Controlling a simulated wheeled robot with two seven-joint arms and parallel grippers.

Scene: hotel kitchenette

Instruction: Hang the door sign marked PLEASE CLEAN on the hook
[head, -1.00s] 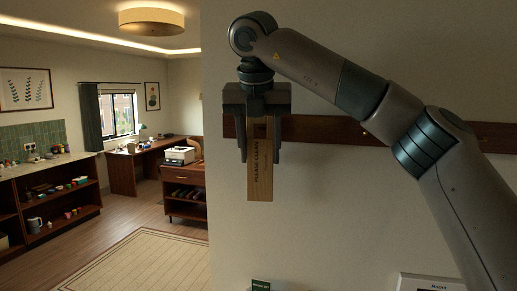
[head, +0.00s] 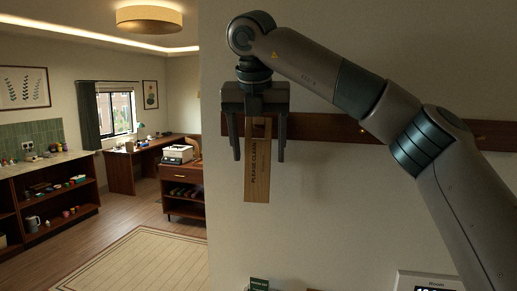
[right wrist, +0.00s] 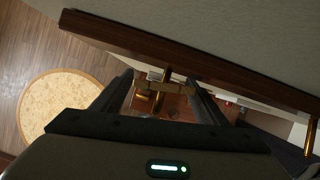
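The wooden door sign (head: 257,180), marked PLEASE CLEAN, hangs upright in front of the wall rail. My right gripper (head: 259,156) is above and around it, with one finger on each side and a gap between each finger and the sign. In the right wrist view, the open fingers stand on either side of a brass hook (right wrist: 156,76) on the rail and the sign's top edge (right wrist: 178,89). The sign appears to be on this hook, but the contact is partly hidden. My left gripper is not in view.
The dark wood rail (head: 330,128) runs along the wall to the right. Another brass hook (right wrist: 309,136) shows at right in the right wrist view. A white framed panel (head: 428,281) is low on the wall. Open floor with a rug (head: 140,262) lies left.

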